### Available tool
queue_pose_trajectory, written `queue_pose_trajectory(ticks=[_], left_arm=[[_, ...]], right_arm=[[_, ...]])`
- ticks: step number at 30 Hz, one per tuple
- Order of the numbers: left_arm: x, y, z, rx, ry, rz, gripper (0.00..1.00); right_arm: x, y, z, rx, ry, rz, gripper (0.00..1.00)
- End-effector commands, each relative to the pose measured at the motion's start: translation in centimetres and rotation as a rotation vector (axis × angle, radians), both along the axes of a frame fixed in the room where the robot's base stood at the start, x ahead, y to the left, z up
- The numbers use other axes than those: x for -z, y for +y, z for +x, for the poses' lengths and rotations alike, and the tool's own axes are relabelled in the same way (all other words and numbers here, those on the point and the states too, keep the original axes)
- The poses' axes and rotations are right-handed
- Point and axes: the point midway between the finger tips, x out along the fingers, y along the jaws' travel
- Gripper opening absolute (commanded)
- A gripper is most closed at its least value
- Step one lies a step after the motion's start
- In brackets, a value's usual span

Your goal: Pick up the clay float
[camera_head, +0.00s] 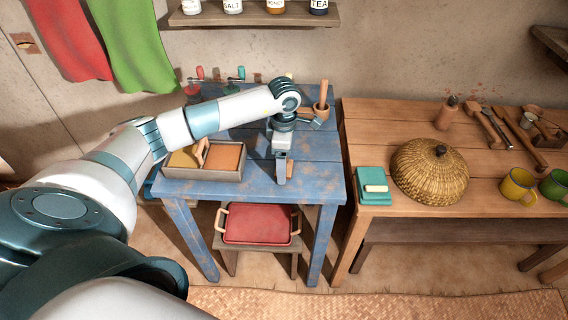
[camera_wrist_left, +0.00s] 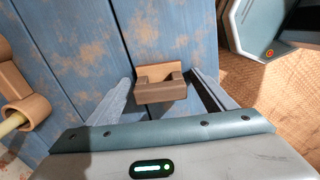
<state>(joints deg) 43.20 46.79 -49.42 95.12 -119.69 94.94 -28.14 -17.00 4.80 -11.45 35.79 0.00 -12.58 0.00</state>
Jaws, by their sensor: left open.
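The clay float (camera_wrist_left: 160,84) is a small tan wooden block with a darker, notched grip, resting on the worn blue table (camera_head: 310,182). In the left wrist view it lies between the two fingers of my left gripper (camera_wrist_left: 162,95). The fingers are apart on either side of it, with no clear contact. My right gripper is in neither view.
A two-part tray (camera_head: 205,174) stands left of the gripper. The wooden table on the right holds a woven dome (camera_head: 430,170), a green box (camera_head: 374,187) and mugs. A red tray (camera_head: 258,224) sits below.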

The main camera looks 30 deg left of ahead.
Motion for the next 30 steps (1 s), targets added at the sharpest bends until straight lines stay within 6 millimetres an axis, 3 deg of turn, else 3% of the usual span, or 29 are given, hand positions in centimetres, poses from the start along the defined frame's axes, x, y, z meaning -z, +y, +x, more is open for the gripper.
queue_pose_trajectory(ticks=[2,8,20,28,30], left_arm=[[0.0,0.0,0.0,0.0,0.0,0.0,0.77],[0.0,0.0,0.0,0.0,0.0,0.0,0.32],[-0.3,0.0,0.1,0.0,-0.002,0.0,0.28],[-2.6,0.0,0.1,0.0,-0.003,0.0,0.28],[-3.4,0.0,0.1,0.001,-0.004,0.0,0.28]], right_arm=[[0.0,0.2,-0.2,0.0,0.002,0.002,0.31],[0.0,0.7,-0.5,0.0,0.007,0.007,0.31],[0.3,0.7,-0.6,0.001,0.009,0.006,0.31],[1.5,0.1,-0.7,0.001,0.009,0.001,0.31],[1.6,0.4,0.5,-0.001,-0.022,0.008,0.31]])
